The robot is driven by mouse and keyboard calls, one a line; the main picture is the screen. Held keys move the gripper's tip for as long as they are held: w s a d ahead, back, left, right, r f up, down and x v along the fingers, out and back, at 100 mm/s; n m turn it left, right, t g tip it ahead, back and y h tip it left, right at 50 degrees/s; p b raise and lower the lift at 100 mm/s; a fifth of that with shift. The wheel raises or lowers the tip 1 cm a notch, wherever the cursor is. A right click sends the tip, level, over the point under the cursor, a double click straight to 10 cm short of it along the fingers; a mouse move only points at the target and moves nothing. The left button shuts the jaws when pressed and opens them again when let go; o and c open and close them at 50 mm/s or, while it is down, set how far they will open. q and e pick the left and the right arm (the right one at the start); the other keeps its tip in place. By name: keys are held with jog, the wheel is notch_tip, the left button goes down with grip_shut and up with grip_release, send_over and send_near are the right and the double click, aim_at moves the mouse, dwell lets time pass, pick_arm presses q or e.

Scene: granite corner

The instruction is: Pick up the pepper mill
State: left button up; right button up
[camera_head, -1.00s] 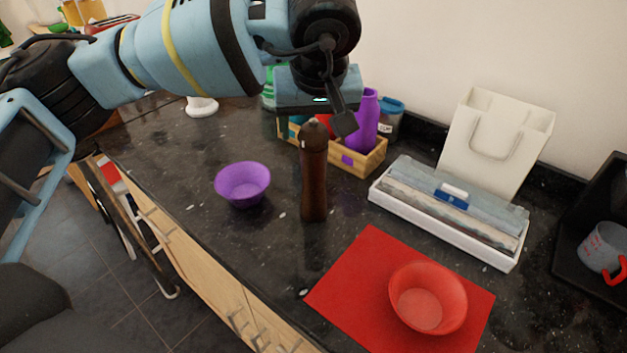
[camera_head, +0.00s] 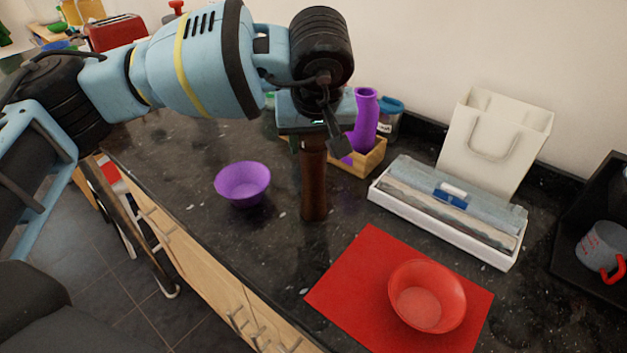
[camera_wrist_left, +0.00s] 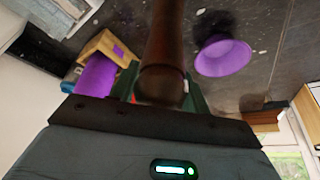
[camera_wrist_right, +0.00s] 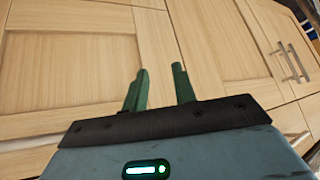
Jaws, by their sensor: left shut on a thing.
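The dark brown pepper mill (camera_head: 314,190) stands upright on the dark counter in the head view. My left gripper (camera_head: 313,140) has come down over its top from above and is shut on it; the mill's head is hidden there. In the left wrist view the mill (camera_wrist_left: 164,45) runs between the green fingers of the left gripper (camera_wrist_left: 160,85). My right gripper (camera_wrist_right: 158,88) shows only in the right wrist view, its two green fingers apart and nothing between them, in front of pale wooden cabinet doors.
A purple bowl (camera_head: 243,183) stands just left of the mill. A wooden box (camera_head: 368,160) with a purple bottle (camera_head: 365,115) is behind it. A red bowl (camera_head: 427,297) on a red mat (camera_head: 345,285) is at front right, and a white tray (camera_head: 450,228) is to the right.

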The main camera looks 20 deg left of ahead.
pick_arm(q)
jog(key=shift+c, duration=1.4)
pick_arm(e)
jog(key=shift+s, duration=0.1)
pick_arm(q)
jog(key=shift+r, duration=0.15)
jog(key=shift+r, duration=0.55)
notch_tip(320, 180, up, 2)
jog(key=shift+w+r, duration=0.1)
jog(key=s+a+b, duration=0.1)
jog(key=s+a, duration=0.1)
jog(key=s, duration=0.5)
jog(key=s+a+r, duration=0.1)
jog(key=s+a, duration=0.1)
jog(key=s, duration=0.6)
jog(key=shift+s+a+r+b, duration=0.25)
jog(key=shift+s+b, duration=0.05)
jog(key=shift+b, duration=0.05)
pick_arm(e)
jog(key=shift+s+f, duration=0.2)
jog(key=shift+f, duration=0.3)
jog(key=shift+s+f, duration=0.2)
jog(key=shift+f, duration=0.3)
pick_arm(q)
jog(key=shift+f, duration=0.1)
